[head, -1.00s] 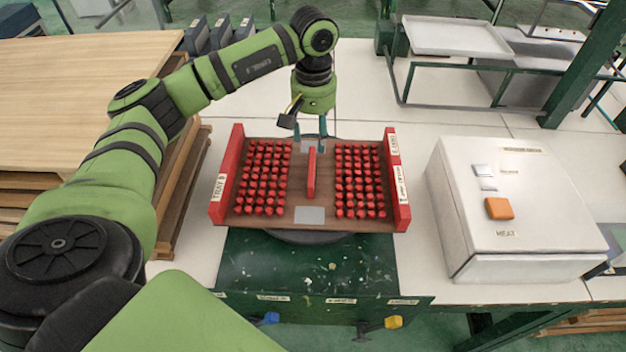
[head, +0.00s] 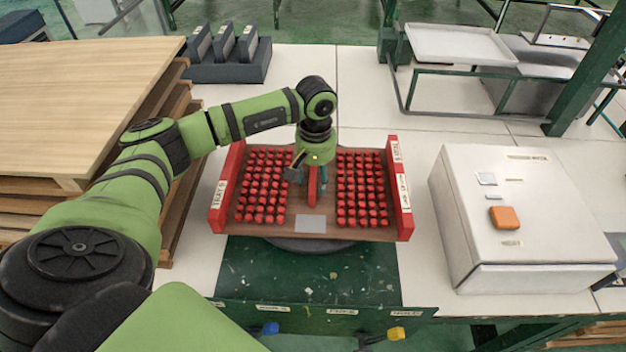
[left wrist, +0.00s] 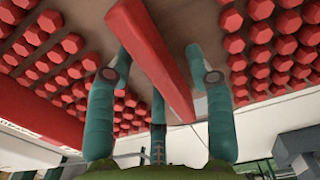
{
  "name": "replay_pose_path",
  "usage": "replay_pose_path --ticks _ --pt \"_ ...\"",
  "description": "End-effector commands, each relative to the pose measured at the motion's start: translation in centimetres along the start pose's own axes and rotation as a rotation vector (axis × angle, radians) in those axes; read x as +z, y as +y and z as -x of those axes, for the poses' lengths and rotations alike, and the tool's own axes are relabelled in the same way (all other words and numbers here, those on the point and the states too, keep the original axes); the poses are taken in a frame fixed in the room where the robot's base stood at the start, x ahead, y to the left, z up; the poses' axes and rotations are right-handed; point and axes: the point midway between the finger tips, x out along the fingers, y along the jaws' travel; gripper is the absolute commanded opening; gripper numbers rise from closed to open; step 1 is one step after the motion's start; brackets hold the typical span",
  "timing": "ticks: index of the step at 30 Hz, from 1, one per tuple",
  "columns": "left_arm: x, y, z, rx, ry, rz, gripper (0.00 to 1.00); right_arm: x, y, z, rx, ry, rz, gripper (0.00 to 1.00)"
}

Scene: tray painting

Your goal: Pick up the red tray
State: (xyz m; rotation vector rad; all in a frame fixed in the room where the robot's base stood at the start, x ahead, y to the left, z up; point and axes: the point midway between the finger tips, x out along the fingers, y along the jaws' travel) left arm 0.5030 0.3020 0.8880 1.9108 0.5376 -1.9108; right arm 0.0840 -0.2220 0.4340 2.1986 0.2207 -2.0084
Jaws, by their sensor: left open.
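The red tray (head: 228,186) has red end walls with labels and a brown board with rows of red hexagonal pieces in two blocks. A red upright bar (head: 312,188) runs down its middle, and the same bar (left wrist: 155,55) shows large in the left wrist view. My left gripper (head: 311,184) points down over the bar. Its teal fingers (left wrist: 160,75) are open, spread on both sides of the bar. I cannot tell whether they touch it. The gripper hides the far part of the bar. My right gripper is not in view.
The tray sits on a dark round base above a green, paint-spotted stand (head: 310,280). A white box with an orange button (head: 504,217) stands to the right. Stacked wooden boards (head: 80,100) are at left. A dark rack (head: 225,68) stands behind. White tabletop (head: 360,100) is clear behind the tray.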

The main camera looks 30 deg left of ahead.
Motion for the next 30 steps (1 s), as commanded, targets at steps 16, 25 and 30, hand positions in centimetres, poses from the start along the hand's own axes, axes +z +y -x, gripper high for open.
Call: replay_pose_path --ticks 16,25,30 --pt "-0.1 0.1 0.2 0.003 0.004 0.001 0.00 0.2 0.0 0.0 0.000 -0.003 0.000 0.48" --pt "-0.2 0.0 1.4 0.003 0.005 0.001 0.00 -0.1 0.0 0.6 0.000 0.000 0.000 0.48" --pt "-0.2 0.0 3.3 0.003 0.006 0.000 0.00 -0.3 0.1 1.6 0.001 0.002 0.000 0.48"
